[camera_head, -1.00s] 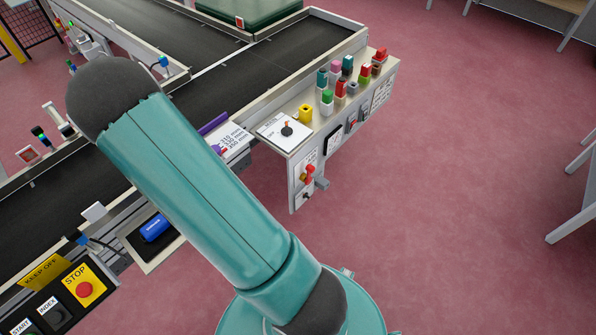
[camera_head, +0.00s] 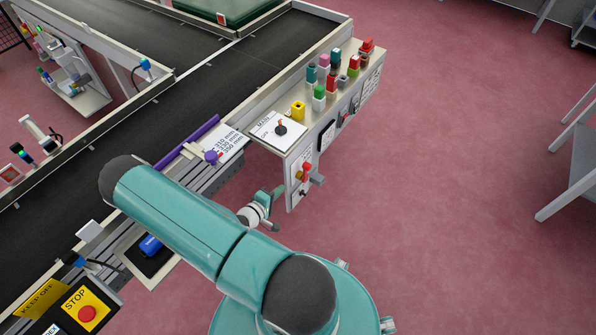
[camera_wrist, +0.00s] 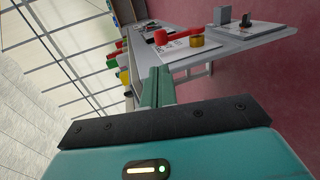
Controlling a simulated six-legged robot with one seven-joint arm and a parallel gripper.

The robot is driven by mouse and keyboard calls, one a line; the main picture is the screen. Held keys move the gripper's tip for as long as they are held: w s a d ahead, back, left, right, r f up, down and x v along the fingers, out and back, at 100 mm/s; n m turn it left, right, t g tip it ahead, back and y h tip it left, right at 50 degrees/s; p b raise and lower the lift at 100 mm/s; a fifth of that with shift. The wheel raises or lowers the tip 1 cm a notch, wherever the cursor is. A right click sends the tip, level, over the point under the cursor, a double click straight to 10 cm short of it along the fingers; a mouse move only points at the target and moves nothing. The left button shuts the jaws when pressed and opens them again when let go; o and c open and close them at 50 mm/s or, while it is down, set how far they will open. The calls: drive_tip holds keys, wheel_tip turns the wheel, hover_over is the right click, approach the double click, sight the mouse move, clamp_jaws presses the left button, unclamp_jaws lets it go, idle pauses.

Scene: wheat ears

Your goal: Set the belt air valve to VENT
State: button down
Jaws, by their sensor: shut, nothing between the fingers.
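A valve with a red lever handle and a yellow part (camera_head: 304,172) is on the end face of the control console, beside a white label plate. I take it for the belt air valve; its lettering is too small to read. In the wrist view, the red lever (camera_wrist: 160,38) shows beyond my fingers, with the yellow part (camera_wrist: 197,41) to its right. My gripper (camera_head: 280,190) is just left of and below this valve in the head view, apparently apart from it. In the wrist view, the gripper's green fingers (camera_wrist: 157,80) are shut and empty, pointing towards the console.
A grey block (camera_head: 317,180) juts out beside the valve; it shows in the wrist view (camera_wrist: 222,15) too. A MAIN switch (camera_head: 281,129) and several coloured blocks stand on the console top. The conveyor (camera_head: 215,100) runs along the left.

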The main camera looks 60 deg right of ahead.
approach(305, 168)
drive_tip(key=x, duration=0.7)
drive_tip(key=shift+s, duration=0.1)
idle(0.5)
